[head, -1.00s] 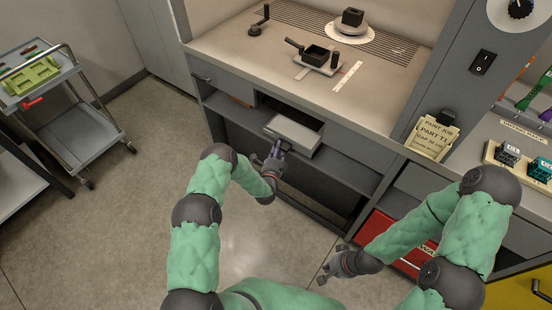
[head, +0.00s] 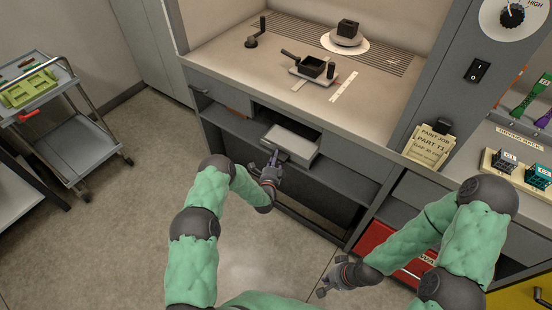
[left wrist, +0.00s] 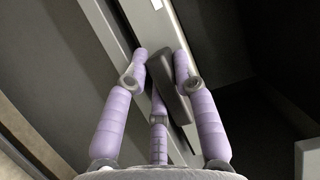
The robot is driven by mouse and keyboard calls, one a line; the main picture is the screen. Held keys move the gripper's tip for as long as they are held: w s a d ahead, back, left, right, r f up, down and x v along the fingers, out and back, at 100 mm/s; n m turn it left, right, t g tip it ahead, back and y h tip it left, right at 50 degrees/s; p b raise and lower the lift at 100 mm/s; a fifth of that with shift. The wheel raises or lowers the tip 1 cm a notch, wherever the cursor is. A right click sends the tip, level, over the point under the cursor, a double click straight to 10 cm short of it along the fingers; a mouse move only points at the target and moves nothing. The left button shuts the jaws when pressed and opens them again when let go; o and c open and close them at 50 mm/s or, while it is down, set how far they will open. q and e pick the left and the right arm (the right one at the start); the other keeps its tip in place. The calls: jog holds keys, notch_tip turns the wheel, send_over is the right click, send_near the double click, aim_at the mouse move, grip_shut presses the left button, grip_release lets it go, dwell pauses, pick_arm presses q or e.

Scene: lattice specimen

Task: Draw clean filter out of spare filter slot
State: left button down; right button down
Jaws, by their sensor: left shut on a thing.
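The clean filter, a flat pale-grey box-like panel (head: 292,143), sticks partly out of the dark slot (head: 268,105) under the worktop. Its rear end is hidden inside. My left gripper (head: 274,157) is at its front edge, shut on its dark handle. In the left wrist view, the purple fingers of my left gripper (left wrist: 161,66) close around the dark handle bar (left wrist: 172,92). My right gripper (head: 329,284) hangs low near the red drawer, away from the filter. Its fingers are too small to read.
The worktop (head: 235,70) above holds a pan-like fixture (head: 313,68) and a crank (head: 257,36). A shelf lies below the slot. A red drawer (head: 372,240) is at right. A cart (head: 75,140) stands far left. The floor (head: 120,220) between is clear.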

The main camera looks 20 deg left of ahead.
pick_arm(q)
jog(key=shift+s+a, duration=0.25)
jog(key=shift+s, duration=0.45)
dwell(0.9)
jog(key=s+a+p, duration=0.2)
jog(key=s+a, duration=0.2)
jog(key=s, duration=0.7)
jog(key=s+a+p, duration=0.3)
jog(key=s+a, duration=0.1)
jog(key=s, duration=0.8)
jog(key=shift+s+a, duration=0.25)
jog(key=shift+a, duration=0.05)
dwell(1.8)
